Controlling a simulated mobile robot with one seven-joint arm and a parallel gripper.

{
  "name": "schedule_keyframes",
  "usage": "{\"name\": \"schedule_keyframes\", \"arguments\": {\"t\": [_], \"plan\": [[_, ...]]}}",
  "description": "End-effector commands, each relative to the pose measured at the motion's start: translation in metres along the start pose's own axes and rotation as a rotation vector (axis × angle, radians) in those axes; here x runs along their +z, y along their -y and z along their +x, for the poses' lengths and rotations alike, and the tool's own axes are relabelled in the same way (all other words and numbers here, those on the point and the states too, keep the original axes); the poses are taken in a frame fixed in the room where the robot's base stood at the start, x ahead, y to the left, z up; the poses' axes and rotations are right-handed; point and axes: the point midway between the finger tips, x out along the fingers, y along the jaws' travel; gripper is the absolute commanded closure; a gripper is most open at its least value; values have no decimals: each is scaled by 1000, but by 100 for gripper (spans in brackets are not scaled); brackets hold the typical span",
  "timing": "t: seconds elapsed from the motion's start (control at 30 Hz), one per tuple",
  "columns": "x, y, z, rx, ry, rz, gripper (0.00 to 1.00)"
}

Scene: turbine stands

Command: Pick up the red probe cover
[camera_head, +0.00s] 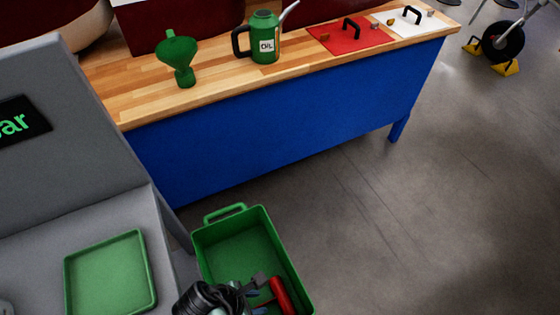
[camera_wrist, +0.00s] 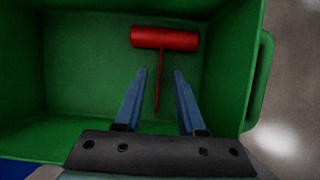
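A red T-shaped piece lies in the green bin (camera_head: 240,245), with a thick red cylinder (camera_wrist: 165,38) as its crossbar and a thin red rod running from it. I take this as the red probe cover; the red cylinder also shows in the head view (camera_head: 281,296). My gripper (camera_wrist: 162,73) is over the bin, its two blue fingers apart. The thin rod appears between the fingers in the wrist view, with gaps on both sides. The cylinder lies beyond the fingertips. I cannot tell the height between fingers and piece.
The bin walls surround my gripper. A grey stand with a green tray (camera_head: 110,272) is left of the bin. A blue-sided workbench (camera_head: 280,125) behind holds a green funnel (camera_head: 180,58), an oil can (camera_head: 264,38), a red mat (camera_head: 345,38) and a white mat (camera_head: 410,21).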

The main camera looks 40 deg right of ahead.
Motion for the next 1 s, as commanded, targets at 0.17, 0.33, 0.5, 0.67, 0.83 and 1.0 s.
{"name": "schedule_keyframes", "arguments": {"t": [0.17, 0.33, 0.5, 0.67, 0.83, 1.0], "plan": [[0, 1, 34, -5, 1, 1, 61], [0, 1, 53, -2, 0, 0, 61], [0, 0, 55, -1, 0, 0, 61], [0, 0, 55, -1, 0, 0, 68], [0, 0, 55, -1, 0, 0, 99], [0, 0, 54, -1, 0, 0, 100]]}}
